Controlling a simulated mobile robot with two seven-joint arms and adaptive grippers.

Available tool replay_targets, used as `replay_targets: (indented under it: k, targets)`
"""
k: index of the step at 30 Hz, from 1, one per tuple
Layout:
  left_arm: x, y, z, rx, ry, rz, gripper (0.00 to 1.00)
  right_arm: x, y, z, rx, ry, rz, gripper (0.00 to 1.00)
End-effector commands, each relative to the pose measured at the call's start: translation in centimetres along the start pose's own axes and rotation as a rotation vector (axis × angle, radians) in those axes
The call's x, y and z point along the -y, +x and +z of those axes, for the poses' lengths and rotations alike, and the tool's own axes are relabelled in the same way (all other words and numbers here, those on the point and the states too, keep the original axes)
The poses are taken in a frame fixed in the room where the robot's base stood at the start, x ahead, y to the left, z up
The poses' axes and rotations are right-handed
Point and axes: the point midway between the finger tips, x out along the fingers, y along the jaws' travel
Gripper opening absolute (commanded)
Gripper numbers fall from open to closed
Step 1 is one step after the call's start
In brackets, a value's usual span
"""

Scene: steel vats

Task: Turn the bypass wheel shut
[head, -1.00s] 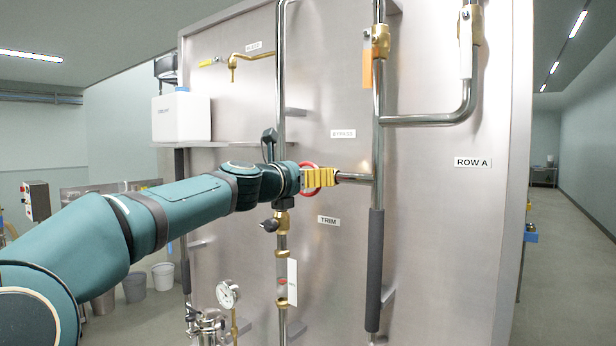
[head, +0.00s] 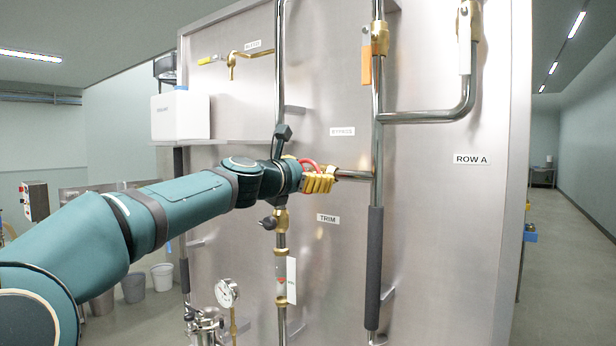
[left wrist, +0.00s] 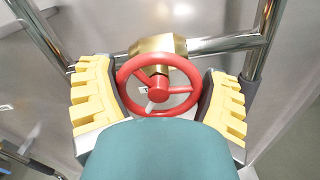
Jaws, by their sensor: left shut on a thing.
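The red bypass wheel (left wrist: 158,86) is a spoked handwheel on a brass valve body (left wrist: 155,46), centred in the left wrist view. In the head view only a red arc of the wheel (head: 309,163) shows behind my gripper. My left gripper (head: 318,180) has yellow ribbed fingers, one on each side of the wheel, and is shut on its rim. The fingers are tilted in the head view. A bypass label (head: 342,131) is on the steel panel above the wheel. My right gripper is not in view.
A vertical pipe (head: 376,150) with a dark grey sleeve stands right of the wheel. A valve with an orange lever (head: 366,68) is above. A TRIM label (head: 328,218), a sight glass (head: 281,280) and a gauge (head: 228,293) are below.

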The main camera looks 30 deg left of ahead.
Motion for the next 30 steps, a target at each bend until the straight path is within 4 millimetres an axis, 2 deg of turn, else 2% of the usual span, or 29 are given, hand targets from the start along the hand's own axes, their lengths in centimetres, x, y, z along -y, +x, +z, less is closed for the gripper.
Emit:
replay_targets:
  k: [30]
  targets:
    - [0.8, 0.1, -0.7, -0.001, 0.967, -0.003, 0.43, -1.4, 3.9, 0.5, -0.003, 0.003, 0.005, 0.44]
